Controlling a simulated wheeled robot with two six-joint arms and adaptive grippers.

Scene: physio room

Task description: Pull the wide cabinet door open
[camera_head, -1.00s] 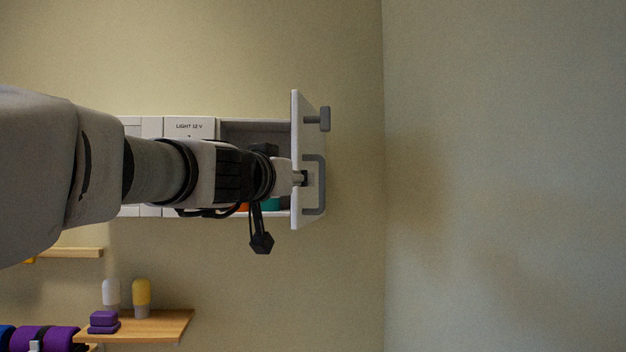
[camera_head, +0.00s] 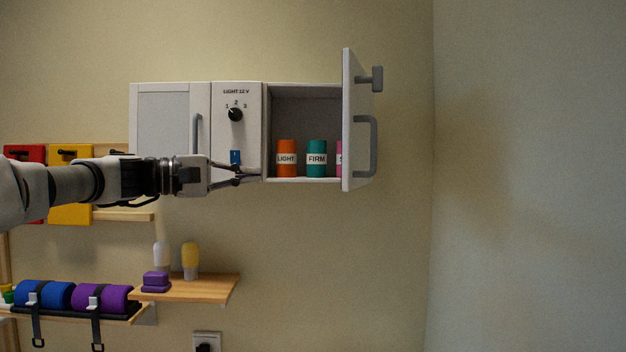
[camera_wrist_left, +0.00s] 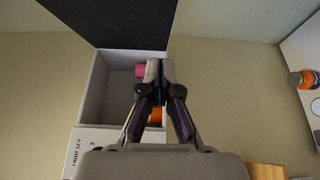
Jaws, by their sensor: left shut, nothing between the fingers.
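A white wall cabinet (camera_head: 236,150) hangs ahead. Its right-hand door (camera_head: 349,130) stands swung wide open, roughly square to the front, with a grey bar handle (camera_head: 373,146) and a grey knob-like piece (camera_head: 377,78) on its outer face. In the left wrist view the door (camera_wrist_left: 115,20) shows as a dark panel. My left gripper (camera_head: 256,178) is shut and empty, in front of the cabinet's lower edge, left of the open compartment and apart from the door. The left wrist view shows its fingertips (camera_wrist_left: 160,68) together. My right gripper is not in view.
Orange (camera_head: 287,148), teal (camera_head: 317,147) and partly hidden pink (camera_head: 339,158) cans stand in the compartment. A closed door with a handle (camera_head: 197,135) is at left, beside a control panel with a knob (camera_head: 235,114). A wooden shelf (camera_head: 205,289) is below. Free wall lies right.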

